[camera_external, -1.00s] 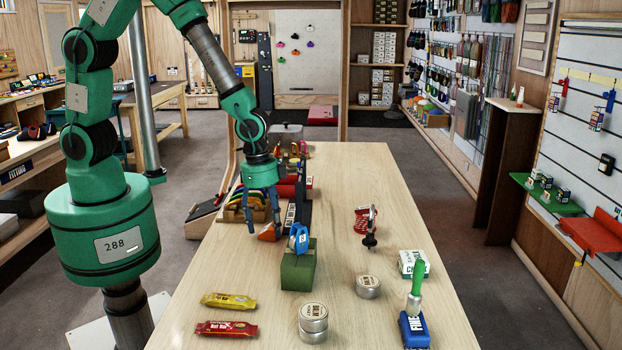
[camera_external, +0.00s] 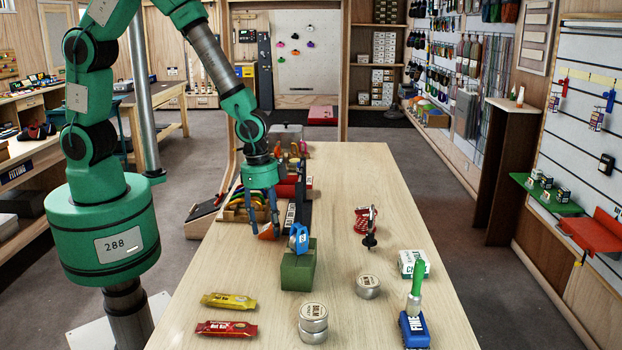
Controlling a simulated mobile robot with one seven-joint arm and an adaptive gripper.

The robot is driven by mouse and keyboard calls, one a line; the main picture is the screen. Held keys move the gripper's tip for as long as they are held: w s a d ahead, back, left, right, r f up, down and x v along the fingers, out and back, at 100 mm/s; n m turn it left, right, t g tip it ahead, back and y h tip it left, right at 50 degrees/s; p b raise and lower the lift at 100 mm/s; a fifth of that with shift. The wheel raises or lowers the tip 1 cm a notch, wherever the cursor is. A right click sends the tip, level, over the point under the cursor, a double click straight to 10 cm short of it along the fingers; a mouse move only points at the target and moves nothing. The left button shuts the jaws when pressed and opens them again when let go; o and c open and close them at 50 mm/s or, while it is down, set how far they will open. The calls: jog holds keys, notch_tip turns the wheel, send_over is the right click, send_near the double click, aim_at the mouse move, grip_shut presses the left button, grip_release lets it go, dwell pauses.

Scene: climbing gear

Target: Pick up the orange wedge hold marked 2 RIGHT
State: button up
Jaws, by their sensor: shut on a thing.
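An orange wedge hold (camera_external: 267,232) sits low on the wooden table, left of the green block. Its marking is too small to read. My gripper (camera_external: 262,222) points down over it, and its blue-grey fingers are closed on the orange hold at table height. The hold is partly hidden by the fingers. I cannot tell whether it touches the table.
A green block (camera_external: 298,268) with a blue item (camera_external: 300,238) on it stands close to the right. A rack with coloured curved pieces (camera_external: 238,207) is behind left. Yellow (camera_external: 229,300) and red (camera_external: 226,328) bars lie in front.

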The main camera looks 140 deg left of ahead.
aim_at(271, 225)
jog(key=shift+r, duration=0.75)
notch_tip(271, 225, up, 2)
jog(key=shift+r+p, duration=0.1)
jog(key=shift+p, duration=0.25)
jog(key=s+d, duration=0.3)
jog(key=s, duration=0.1)
jog(key=s+d+r, duration=0.1)
jog(key=s+d, duration=0.2)
jog(key=s, duration=0.1)
jog(key=s+d, duration=0.3)
jog(key=s, duration=0.2)
jog(key=shift+d+r+p, duration=0.15)
jog(key=shift+d+p, duration=0.05)
jog(key=shift+p, duration=0.2)
jog(key=shift+r, duration=0.1)
